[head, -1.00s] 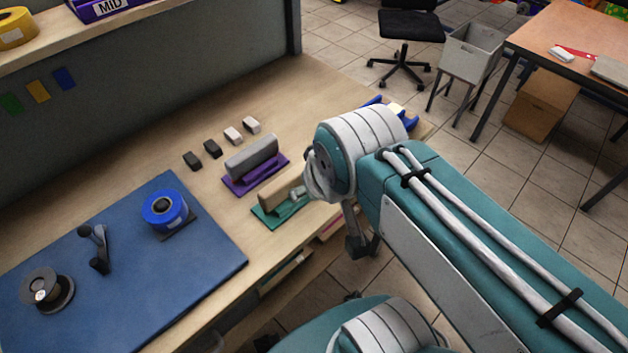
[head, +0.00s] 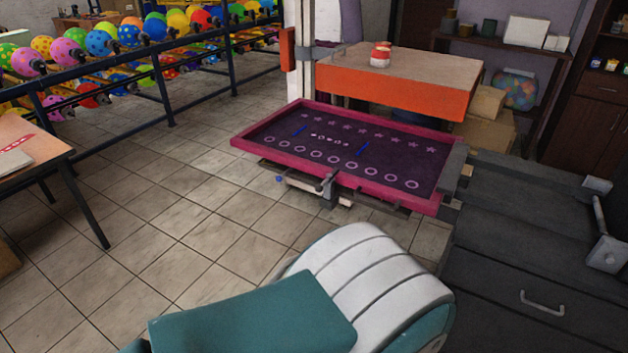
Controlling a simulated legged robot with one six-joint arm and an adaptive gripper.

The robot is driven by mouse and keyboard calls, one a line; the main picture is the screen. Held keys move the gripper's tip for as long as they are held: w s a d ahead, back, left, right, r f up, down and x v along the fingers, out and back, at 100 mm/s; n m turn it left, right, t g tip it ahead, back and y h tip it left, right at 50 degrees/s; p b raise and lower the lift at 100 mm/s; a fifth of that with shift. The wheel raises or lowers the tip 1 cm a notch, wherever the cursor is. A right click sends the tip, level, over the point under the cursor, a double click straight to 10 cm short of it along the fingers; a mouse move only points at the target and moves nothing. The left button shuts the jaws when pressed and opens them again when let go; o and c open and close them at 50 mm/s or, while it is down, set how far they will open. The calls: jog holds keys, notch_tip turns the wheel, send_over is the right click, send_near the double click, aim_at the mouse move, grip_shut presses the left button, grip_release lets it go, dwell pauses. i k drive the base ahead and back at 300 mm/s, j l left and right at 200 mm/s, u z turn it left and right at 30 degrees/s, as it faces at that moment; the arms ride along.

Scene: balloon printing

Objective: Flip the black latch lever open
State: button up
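A dark latch-like piece (head: 329,187) shows at the front edge of a magenta-framed printing screen (head: 238,142). It looks upright, but it is small and I cannot tell whether it is the task's black latch lever or whether it is open. The screen has a dark purple face with rows of pink stars and rings. A grey lever-like bar (head: 600,218) stands on the dark cabinet at the right. My gripper is out of view; only teal and white links of my arm show at the bottom, apart from the screen in the picture.
A dark cabinet (head: 500,265) with a drawer handle adjoins the screen's right side. An orange-edged table (head: 395,97) stands behind it. Balloon racks (head: 150,85) line the back left, and a brown table (head: 30,150) is at left. Tiled floor (head: 170,220) is free between.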

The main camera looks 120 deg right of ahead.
aim_at(319, 188)
jog(key=z, duration=4.5)
jog(key=i+l, duration=0.15)
jog(key=i, duration=0.25)
jog(key=i+l, duration=0.15)
jog(key=i, duration=0.25)
jog(key=i+l, duration=0.15)
jog(key=i, duration=0.3)
jog(key=j+u, duration=0.05)
